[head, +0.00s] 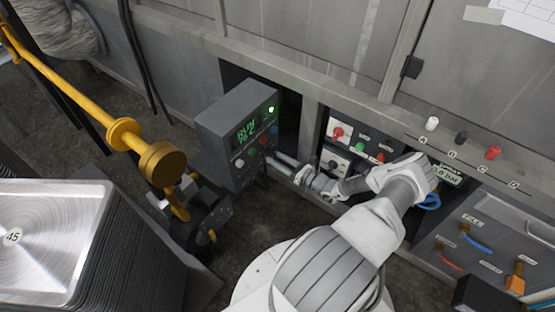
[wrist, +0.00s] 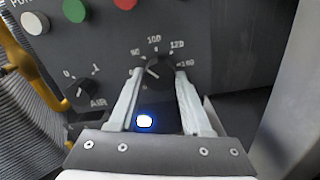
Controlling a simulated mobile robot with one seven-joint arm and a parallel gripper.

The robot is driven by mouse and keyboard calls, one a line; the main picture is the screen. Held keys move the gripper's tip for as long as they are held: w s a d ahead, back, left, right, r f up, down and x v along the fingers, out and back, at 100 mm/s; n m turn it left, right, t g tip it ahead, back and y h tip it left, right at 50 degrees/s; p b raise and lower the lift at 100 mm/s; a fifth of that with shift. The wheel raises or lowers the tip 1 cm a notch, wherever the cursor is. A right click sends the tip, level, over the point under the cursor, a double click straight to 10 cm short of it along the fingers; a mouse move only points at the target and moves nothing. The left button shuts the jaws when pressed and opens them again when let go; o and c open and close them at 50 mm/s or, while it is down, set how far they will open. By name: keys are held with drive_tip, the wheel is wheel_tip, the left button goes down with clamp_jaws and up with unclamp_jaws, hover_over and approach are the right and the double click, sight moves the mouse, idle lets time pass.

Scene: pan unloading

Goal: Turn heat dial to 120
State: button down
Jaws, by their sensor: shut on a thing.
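The heat dial (wrist: 159,74) is a dark round knob on a grey panel in the wrist view. Its printed scale, with 100 and 120 legible, arcs above it. My gripper (wrist: 158,88) is shut on the dial, one pale finger on each side. A light pointer mark seems to lie toward the upper left of the knob, but its exact reading is hard to tell. In the head view my gripper (head: 278,161) reaches the front of the grey control box (head: 234,115). The box's display (head: 246,130) shows green text, its last part unclear. The dial is hidden there.
An AIR knob (wrist: 80,92) and white, green and red buttons (wrist: 74,10) are near the dial. A yellow pipe (head: 125,135) and a stack of metal pans (head: 90,220) stand left. More switch panels (head: 350,140) are right of the box.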

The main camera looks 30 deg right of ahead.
drive_tip(key=m+b, duration=0.2)
drive_tip(key=m, duration=0.2)
drive_tip(key=shift+m, duration=0.3)
drive_tip(key=m+b, duration=0.1)
drive_tip(key=m, duration=0.3)
drive_tip(key=shift+f, duration=0.1)
drive_tip(key=m+b, duration=0.1)
drive_tip(key=m, duration=0.3)
drive_tip(key=shift+m+b, duration=0.35)
drive_tip(key=shift+m, duration=0.05)
drive_tip(key=shift+d+m+b, duration=0.1)
drive_tip(key=shift+m+b, duration=0.3)
drive_tip(key=shift+m, duration=1.4)
drive_tip(key=shift+c, duration=1.7)
unclamp_jaws()
